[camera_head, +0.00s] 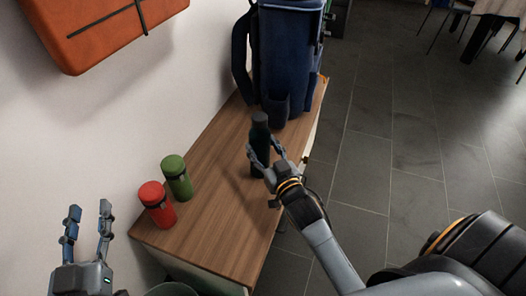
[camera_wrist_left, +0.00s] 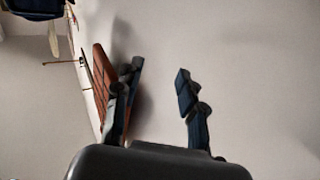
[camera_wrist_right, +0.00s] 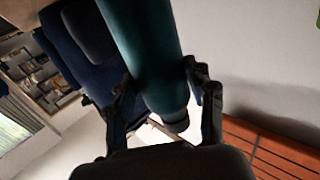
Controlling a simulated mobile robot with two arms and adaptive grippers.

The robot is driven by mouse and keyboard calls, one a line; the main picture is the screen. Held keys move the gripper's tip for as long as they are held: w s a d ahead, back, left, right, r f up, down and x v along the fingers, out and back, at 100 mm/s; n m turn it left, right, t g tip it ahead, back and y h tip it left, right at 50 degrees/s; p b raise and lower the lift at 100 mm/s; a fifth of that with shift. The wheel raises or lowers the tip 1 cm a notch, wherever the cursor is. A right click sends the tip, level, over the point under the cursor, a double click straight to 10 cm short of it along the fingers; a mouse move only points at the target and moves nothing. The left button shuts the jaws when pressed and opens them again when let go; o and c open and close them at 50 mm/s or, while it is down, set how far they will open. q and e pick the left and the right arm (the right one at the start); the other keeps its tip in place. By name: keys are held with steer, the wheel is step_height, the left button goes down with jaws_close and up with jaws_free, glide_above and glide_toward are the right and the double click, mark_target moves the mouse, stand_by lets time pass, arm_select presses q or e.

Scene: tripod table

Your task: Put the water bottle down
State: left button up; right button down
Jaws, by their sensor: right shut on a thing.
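The water bottle (camera_head: 260,134) is dark green with a dark cap. It stands upright at the wooden cabinet's top, in front of a blue backpack. The bottle (camera_wrist_right: 150,50) also shows between the fingers of the right gripper (camera_wrist_right: 165,95) in the right wrist view. I cannot tell whether its base touches the wood. My left gripper (camera_head: 88,228) is open and empty at the lower left, apart from the cabinet; its spread fingers (camera_wrist_left: 160,95) also show in the left wrist view.
The wooden cabinet top (camera_head: 215,215) runs along the white wall. The blue backpack (camera_head: 287,60) fills the far end. An orange case (camera_head: 105,25) is on the wall. The middle of the top is clear.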

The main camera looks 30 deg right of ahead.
arm_select(q)
steer(key=shift+s+r+t, duration=0.1)
steer(key=shift+r+t, duration=0.4)
steer(key=shift+r, duration=0.3)
arm_select(e)
steer(key=shift+f, duration=0.15)
steer(key=shift+c, duration=2.4)
jaws_free()
steer(key=shift+f, duration=0.2)
arm_select(q)
steer(key=shift+r, duration=0.15)
